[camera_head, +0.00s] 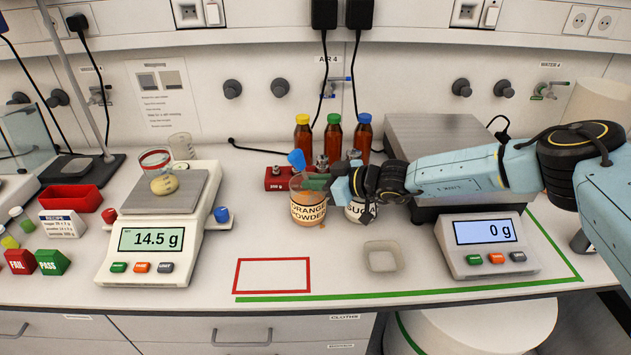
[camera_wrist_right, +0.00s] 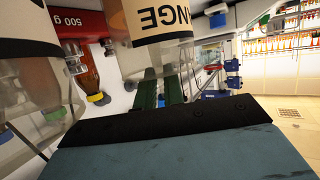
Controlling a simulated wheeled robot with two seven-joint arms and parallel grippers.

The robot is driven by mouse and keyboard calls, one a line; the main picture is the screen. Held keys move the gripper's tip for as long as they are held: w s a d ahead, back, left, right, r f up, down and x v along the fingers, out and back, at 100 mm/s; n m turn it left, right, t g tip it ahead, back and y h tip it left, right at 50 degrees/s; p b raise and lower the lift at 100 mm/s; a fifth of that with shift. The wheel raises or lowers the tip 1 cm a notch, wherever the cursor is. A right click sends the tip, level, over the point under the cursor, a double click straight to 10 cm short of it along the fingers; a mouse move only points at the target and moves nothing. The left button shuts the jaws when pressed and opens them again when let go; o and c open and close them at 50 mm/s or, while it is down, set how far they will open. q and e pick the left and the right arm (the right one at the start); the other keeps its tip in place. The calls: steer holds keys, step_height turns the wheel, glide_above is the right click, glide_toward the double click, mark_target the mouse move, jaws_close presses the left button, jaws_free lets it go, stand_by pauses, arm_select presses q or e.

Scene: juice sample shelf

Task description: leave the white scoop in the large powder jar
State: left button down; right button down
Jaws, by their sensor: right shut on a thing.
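The large powder jar (camera_head: 308,212), labelled orange powder, stands on the bench between the two scales. Its label also shows close up in the right wrist view (camera_wrist_right: 160,18). My right gripper (camera_head: 316,183) is at the jar's top, reaching in from the right, with its green fingers (camera_wrist_right: 160,94) shut on a thin thing mostly hidden between them. It is at the white scoop's place, but I cannot make out the scoop's shape or how deep it sits. A blue piece (camera_head: 297,159) sticks up beside the fingers above the jar. My left gripper is out of view.
A sugar jar (camera_head: 357,212) stands close behind my right gripper. Several capped bottles (camera_head: 334,138) stand behind. The left scale (camera_head: 150,238) reads 14.5 g, the right scale (camera_head: 487,245) 0 g.

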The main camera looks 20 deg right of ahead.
steer(key=c, duration=1.4)
jaws_free()
steer(key=shift+c, duration=0.2)
steer(key=p+v, duration=0.1)
steer(key=v, duration=1.2)
steer(key=shift+s, duration=0.2)
steer(key=shift+d+r, duration=0.1)
steer(key=s+d+r+p, duration=0.3)
steer(key=r+p, duration=0.7)
steer(key=p, duration=0.4)
steer(key=shift+s+r, duration=0.15)
steer(key=shift+r, duration=0.2)
